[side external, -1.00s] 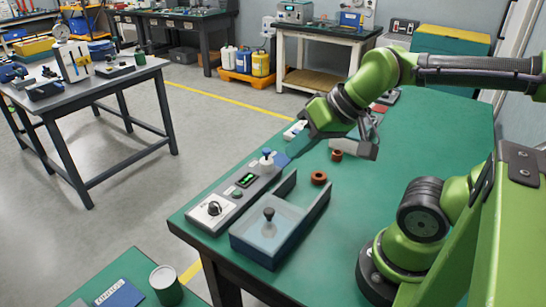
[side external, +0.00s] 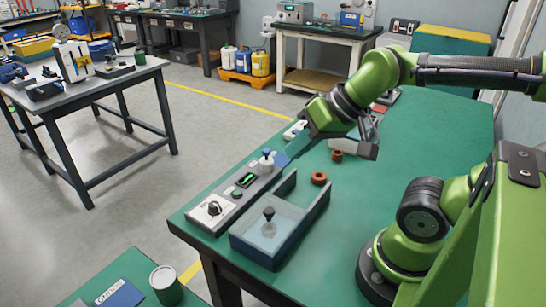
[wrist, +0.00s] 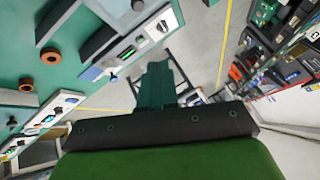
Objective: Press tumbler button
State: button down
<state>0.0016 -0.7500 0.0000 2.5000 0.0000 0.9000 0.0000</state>
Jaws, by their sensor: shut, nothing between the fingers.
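A grey control box (side external: 224,207) lies along the near-left edge of the green table. I cannot tell from any label which part is the tumbler button. My gripper (side external: 291,154) is shut and empty, pointing down-left just beyond the lever end of the box. The wrist view shows the shut fingers (wrist: 158,70) over the floor in the picture, with the box (wrist: 125,54) to their upper left.
A blue-grey tray (side external: 262,250) with a clear cover and dark knob stands beside the control box. Brown rings (side external: 319,178) lie on the green table (side external: 400,150). The table's right part is mostly clear. A grey table (side external: 85,85) stands apart at left.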

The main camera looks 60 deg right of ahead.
jog(key=w+d+f+n+g+h, duration=0.1)
jog(key=w+d+f+n+h, duration=0.4)
jog(key=w+d+f, duration=0.45)
jog(key=n+t+y, duration=0.3)
jog(key=n+y, duration=0.2)
jog(key=n, duration=0.5)
send_over(240, 194)
jog(key=f, duration=0.1)
jog(key=shift+f, duration=0.15)
jog(key=shift+f, duration=0.1)
jog(key=shift+f, duration=4.35)
